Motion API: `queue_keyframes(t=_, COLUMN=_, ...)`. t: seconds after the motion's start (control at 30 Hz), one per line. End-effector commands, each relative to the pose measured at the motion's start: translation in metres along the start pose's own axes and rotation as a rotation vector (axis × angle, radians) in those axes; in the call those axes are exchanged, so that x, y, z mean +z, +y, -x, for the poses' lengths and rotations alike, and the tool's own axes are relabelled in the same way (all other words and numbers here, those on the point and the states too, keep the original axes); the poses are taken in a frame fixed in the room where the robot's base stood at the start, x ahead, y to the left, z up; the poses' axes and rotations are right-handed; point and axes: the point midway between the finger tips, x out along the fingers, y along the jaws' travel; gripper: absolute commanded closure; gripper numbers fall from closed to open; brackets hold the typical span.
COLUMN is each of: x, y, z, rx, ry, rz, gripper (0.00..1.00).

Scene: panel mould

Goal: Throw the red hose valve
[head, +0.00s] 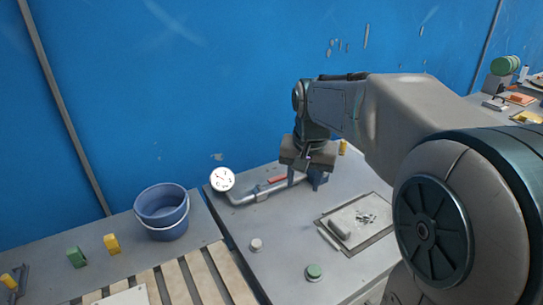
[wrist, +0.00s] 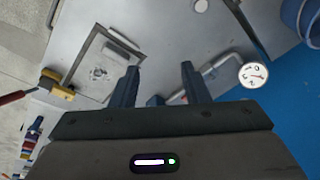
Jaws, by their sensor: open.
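The red valve handle (head: 277,180) lies along a grey pipe (head: 243,199) on the grey bench, beside a round white gauge (head: 222,179). The gauge (wrist: 254,74) is right of the fingers there. My gripper (head: 306,181) points down over the right end of the pipe, right of the handle. In the wrist view my gripper (wrist: 160,68) has its two fingers apart with nothing held. I cannot tell whether a finger touches the pipe.
A blue bucket (head: 162,212) stands left of the bench. A framed plate with a grey block (head: 341,229) lies right of the pipe. A green knob (head: 314,272) and a pale knob (head: 256,244) sit in front. A blue wall (head: 200,80) rises behind.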

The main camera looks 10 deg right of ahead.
Motion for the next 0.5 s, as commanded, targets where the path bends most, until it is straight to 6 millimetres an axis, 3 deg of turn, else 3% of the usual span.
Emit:
queue_keyframes(t=0.03, x=-0.022, y=-0.008, z=0.004, rx=0.004, ry=-0.011, rz=-0.039, gripper=0.58)
queue_keyframes(t=0.2, x=-0.084, y=-0.03, z=0.005, rx=0.017, ry=-0.036, rz=-0.173, gripper=0.58)
queue_keyframes(t=0.5, x=-0.175, y=-0.064, z=-0.018, rx=0.049, ry=-0.078, rz=-0.409, gripper=0.58)
